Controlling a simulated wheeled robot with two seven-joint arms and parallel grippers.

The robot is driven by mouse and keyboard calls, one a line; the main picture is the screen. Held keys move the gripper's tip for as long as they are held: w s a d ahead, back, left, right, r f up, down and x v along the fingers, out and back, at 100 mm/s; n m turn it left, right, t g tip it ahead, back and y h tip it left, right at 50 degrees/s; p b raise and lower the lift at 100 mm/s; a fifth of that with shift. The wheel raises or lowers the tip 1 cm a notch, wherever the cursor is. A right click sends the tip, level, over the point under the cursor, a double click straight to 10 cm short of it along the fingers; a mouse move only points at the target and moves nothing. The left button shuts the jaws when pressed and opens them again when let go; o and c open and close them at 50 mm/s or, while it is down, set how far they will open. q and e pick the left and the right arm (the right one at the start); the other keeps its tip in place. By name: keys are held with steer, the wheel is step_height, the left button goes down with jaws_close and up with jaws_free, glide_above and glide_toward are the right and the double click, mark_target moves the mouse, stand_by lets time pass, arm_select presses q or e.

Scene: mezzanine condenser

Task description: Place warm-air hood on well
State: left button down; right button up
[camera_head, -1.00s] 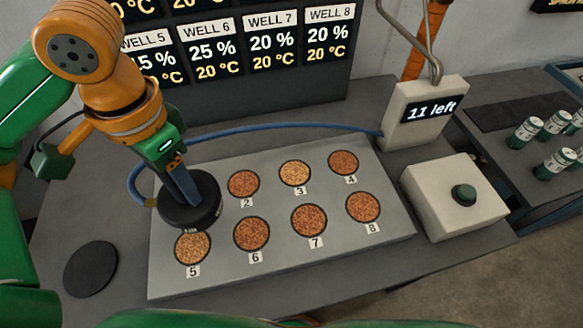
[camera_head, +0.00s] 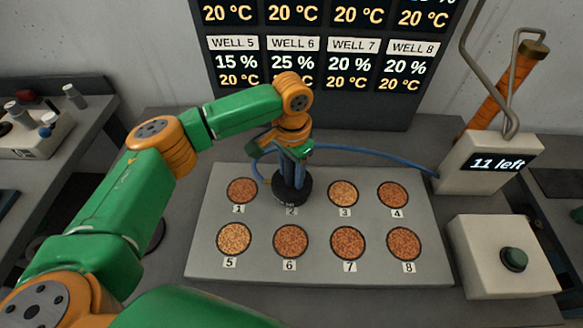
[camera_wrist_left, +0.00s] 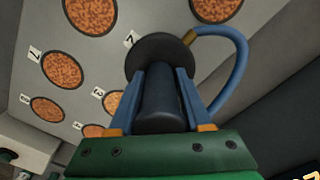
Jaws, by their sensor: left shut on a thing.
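The warm-air hood (camera_head: 292,188) is a short black cylinder with a round base and a blue hose. My left gripper (camera_head: 291,166) is shut on its upper part and holds it upright over well 2 in the grey plate (camera_head: 225,272). The hood hides well 2; I cannot tell whether it touches the plate. In the left wrist view, the hood (camera_wrist_left: 160,100) stands between the two blue fingers (camera_wrist_left: 158,78). Wells 1 (camera_head: 241,190), 3 (camera_head: 343,193) and the others are uncovered and hold brown grains. My right gripper is out of view.
A blue hose (camera_head: 385,156) runs behind the plate to a box (camera_head: 485,165) reading "11 left". A white box with a dark green button (camera_head: 513,259) stands right of the plate. A screen (camera_head: 310,75) at the back lists well percentages and 20 °C.

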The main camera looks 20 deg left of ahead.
arm_select(q)
steer(key=shift+d, duration=0.1)
steer(key=shift+c, duration=1.8)
jaws_free()
steer(key=shift+f, duration=0.1)
step_height(320, 180, up, 12)
steer(key=shift+r+b, duration=0.2)
steer(key=shift+b, duration=0.4)
steer(key=shift+f, duration=0.1)
